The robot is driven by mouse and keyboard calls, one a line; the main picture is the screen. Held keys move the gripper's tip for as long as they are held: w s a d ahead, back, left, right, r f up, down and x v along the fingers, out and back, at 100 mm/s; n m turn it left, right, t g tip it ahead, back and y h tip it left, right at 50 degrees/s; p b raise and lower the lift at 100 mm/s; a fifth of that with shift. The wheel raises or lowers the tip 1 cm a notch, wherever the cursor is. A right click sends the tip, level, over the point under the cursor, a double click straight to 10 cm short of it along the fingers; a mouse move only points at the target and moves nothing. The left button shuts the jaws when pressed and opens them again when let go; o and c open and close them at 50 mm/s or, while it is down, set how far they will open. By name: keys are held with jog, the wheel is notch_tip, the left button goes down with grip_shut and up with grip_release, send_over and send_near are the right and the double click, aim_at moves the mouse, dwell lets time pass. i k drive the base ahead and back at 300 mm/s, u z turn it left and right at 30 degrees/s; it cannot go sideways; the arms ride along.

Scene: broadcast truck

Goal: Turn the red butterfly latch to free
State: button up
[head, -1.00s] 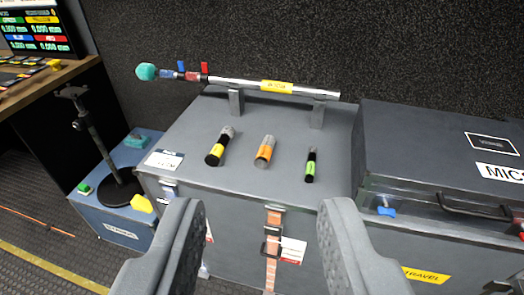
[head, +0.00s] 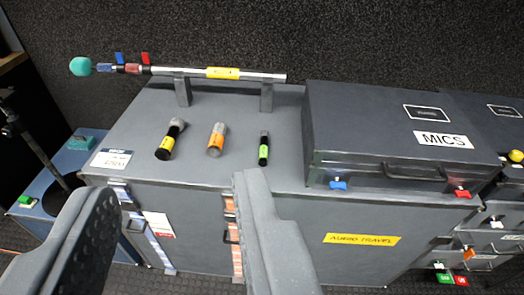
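A red butterfly latch (head: 462,191) sits at the right of the front edge of the dark grey case labelled MICS (head: 330,120). A similar blue latch (head: 339,185) sits at the left of the same edge. The case lid is down, and a black handle (head: 413,174) lies between the latches. My gripper (head: 176,188) is open and empty, its two grey fingers wide apart in the lower left. The red latch is well to the right of both fingers and nothing touches it.
The MICS case stands on a larger grey trunk (head: 280,212). Several microphones, such as the orange-banded one (head: 216,139), lie left of it. Behind them a boom pole (head: 252,75) with red and blue levers rests on supports. Drawers (head: 490,240) stand at right.

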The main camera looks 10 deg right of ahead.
aim_at(460, 192)
jog(key=z, duration=1.45)
